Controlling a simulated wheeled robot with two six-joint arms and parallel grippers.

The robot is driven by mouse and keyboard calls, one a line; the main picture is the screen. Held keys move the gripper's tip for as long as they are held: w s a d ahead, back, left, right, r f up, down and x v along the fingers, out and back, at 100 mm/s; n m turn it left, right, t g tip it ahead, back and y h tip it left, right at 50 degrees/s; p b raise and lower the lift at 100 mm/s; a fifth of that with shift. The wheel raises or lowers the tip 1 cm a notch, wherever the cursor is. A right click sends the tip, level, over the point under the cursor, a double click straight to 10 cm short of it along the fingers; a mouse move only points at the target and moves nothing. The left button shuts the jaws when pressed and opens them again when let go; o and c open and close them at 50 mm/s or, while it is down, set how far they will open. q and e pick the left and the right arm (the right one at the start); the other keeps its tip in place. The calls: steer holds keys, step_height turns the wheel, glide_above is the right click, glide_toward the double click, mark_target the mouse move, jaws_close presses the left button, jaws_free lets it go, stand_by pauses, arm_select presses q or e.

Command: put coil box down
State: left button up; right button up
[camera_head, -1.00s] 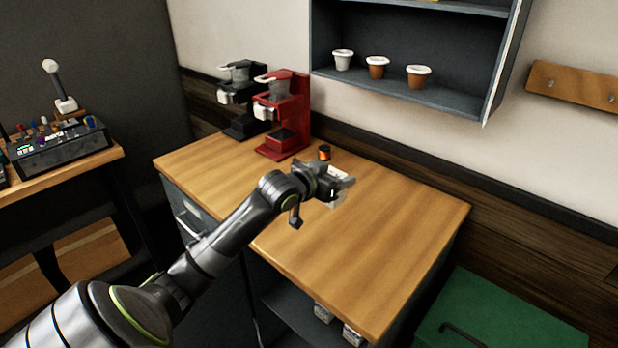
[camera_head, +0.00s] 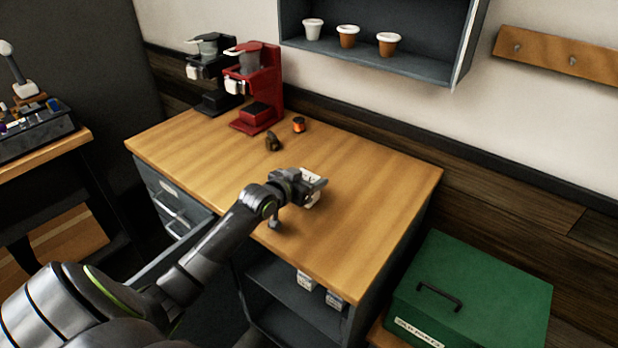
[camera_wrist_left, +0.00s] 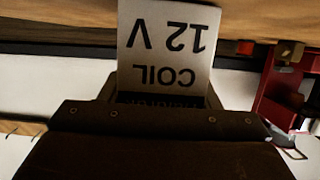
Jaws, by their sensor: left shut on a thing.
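My left gripper (camera_head: 314,187) is shut on the coil box and holds it over the middle of the wooden counter (camera_head: 370,190). The coil box (camera_wrist_left: 168,45) is pale, with "COIL 12 V" printed on it, and reads upside down in the left wrist view. In the head view only a small light part of the box shows at the jaws. I cannot tell whether its underside touches the counter. My right gripper is not in view.
A red brewer (camera_head: 262,85) and a black brewer (camera_head: 212,75) stand at the counter's back left. A small orange-and-black spool (camera_head: 299,125) and a dark brown part (camera_head: 273,141) lie nearby. The counter's right side is clear. A green toolbox (camera_head: 480,295) stands at right.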

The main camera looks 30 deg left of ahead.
arm_select(q)
steer(key=shift+f, duration=0.1)
steer(key=o, duration=1.1)
steer(key=shift+s, duration=0.1)
steer(key=v, duration=1.2)
steer(key=shift+r, duration=0.2)
